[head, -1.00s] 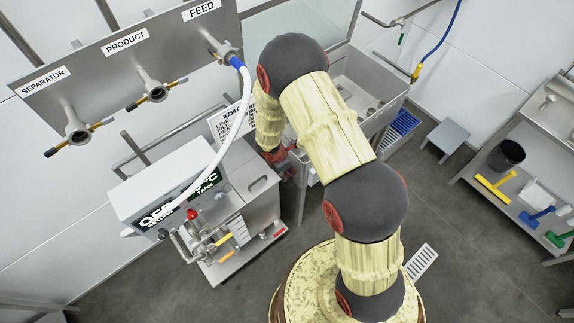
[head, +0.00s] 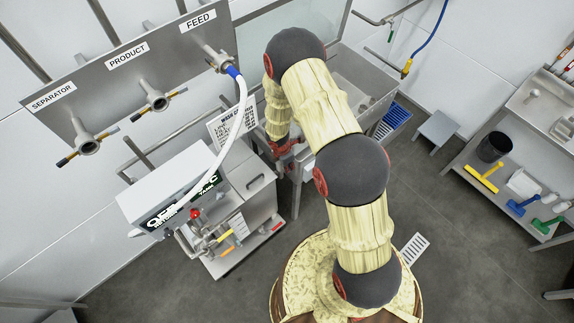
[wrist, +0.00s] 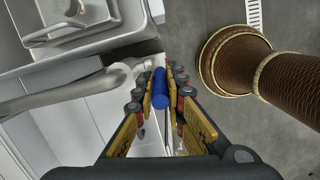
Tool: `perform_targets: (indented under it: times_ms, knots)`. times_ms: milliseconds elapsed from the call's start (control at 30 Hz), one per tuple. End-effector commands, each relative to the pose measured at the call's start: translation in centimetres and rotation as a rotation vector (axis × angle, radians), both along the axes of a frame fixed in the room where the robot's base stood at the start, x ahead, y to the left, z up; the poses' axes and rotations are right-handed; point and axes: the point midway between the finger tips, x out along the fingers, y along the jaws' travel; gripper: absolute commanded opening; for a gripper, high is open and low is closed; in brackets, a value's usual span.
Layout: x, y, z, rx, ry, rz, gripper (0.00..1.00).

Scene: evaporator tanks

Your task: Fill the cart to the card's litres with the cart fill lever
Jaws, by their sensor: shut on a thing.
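My gripper (wrist: 161,88) is shut on a blue cylindrical grip (wrist: 160,86) in the wrist view, one finger on each side. I take this for the cart fill lever; what it joins is hidden.
A white hose (head: 238,125) runs from the FEED port (head: 220,62) down to the cart. A steel sink (head: 350,85) stands behind my arm. A bent grey pipe (wrist: 85,92) lies left of my fingers. A shelf with tools (head: 500,195) stands right.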

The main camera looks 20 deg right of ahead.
Motion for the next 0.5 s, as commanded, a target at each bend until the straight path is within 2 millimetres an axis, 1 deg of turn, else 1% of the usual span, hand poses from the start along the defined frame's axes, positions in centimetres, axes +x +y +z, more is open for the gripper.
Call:
perform_targets:
  times_ms: [133,167,500]
  knots:
    - [-0.27,-0.10,-0.20,-0.002,0.006,-0.001,0.00]
    - [-0.28,-0.10,-0.21,-0.002,0.006,-0.001,0.13]
    - [-0.40,-0.09,-0.26,-0.002,0.008,-0.001,0.32]
